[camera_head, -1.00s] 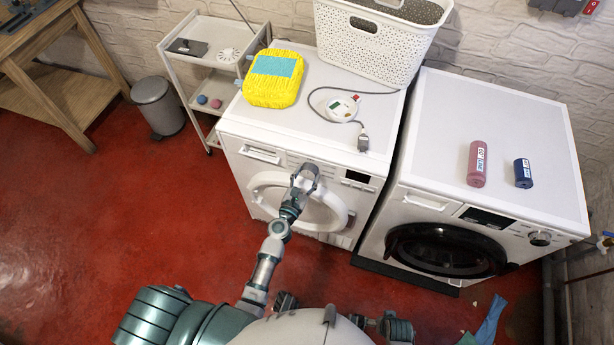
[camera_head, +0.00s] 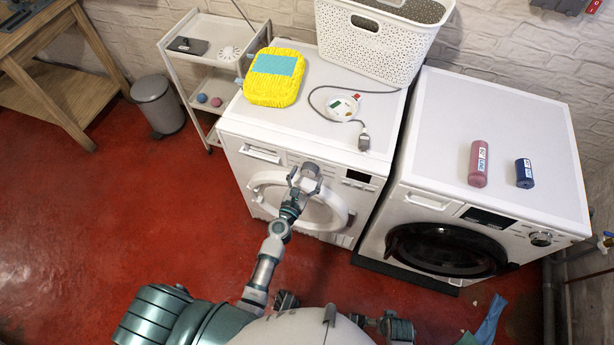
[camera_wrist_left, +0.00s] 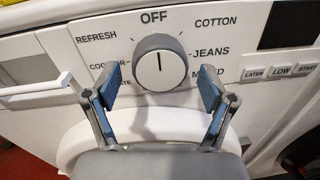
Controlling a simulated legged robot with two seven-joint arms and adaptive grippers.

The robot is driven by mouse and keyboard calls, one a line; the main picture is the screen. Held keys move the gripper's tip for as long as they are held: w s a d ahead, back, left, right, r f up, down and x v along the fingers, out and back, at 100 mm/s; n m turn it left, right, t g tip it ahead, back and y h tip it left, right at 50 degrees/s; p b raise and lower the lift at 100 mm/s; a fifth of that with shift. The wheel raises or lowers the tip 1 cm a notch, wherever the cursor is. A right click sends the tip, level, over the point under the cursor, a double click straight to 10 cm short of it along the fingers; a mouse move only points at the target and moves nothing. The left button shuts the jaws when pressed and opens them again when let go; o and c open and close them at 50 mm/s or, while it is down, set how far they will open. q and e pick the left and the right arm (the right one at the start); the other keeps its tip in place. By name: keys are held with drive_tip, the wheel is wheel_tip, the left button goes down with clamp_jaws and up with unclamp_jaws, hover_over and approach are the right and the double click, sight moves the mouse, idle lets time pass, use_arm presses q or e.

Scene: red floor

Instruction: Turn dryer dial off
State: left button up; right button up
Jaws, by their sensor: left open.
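The dryer dial (camera_wrist_left: 172,45) is a round grey knob on the panel of the left white machine (camera_head: 240,128). The dial also shows in the head view (camera_head: 311,168). My left gripper (camera_wrist_left: 159,88) is open, its blue-padded fingertips apart on either side of the lower part of the dial, with visible gaps to it. It shows in front of the panel in the head view (camera_head: 304,184).
A round white door (camera_head: 270,180) lies below the dial. A yellow package (camera_head: 268,92), a corded white device (camera_head: 342,108) and a white basket (camera_head: 362,45) are on top. A black-doored machine (camera_head: 490,110) stands at right. Red floor is open at left.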

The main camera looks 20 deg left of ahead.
use_arm(q)
drive_tip(key=s+a, duration=0.1)
drive_tip(key=s, duration=1)
drive_tip(key=shift+s, duration=0.4)
drive_tip(key=shift+f, duration=0.2)
use_arm(e)
drive_tip(key=shift+a, duration=0.1)
use_arm(q)
drive_tip(key=s+d+f+m+g+h+p, duration=0.15)
drive_tip(key=s+d+f+m+g, duration=0.3)
drive_tip(key=f+m, duration=0.5)
drive_tip(key=s+d+f+m+g+h+p, duration=0.1)
drive_tip(key=s+d+f+m+g+h, duration=0.3)
drive_tip(key=f+m, duration=0.55)
drive_tip(key=s+a+f+m+g+y, duration=0.3)
drive_tip(key=s+a+f+m, duration=0.3)
drive_tip(key=s+m, duration=0.2)
drive_tip(key=s+a+f+m+g+y+p, duration=0.1)
drive_tip(key=s+a+f+m+g+y, duration=0.3)
drive_tip(key=s+a+f+m, duration=0.2)
drive_tip(key=s+m, duration=0.2)
drive_tip(key=s, duration=0.1)
drive_tip(key=shift+a+f+g, duration=0.15)
drive_tip(key=shift+a+g, duration=0.1)
drive_tip(key=shift+g, duration=0.1)
use_arm(e)
drive_tip(key=s+f, duration=0.4)
drive_tip(key=f, duration=0.3)
drive_tip(key=shift+d+f, duration=0.3)
drive_tip(key=shift+f, duration=0.1)
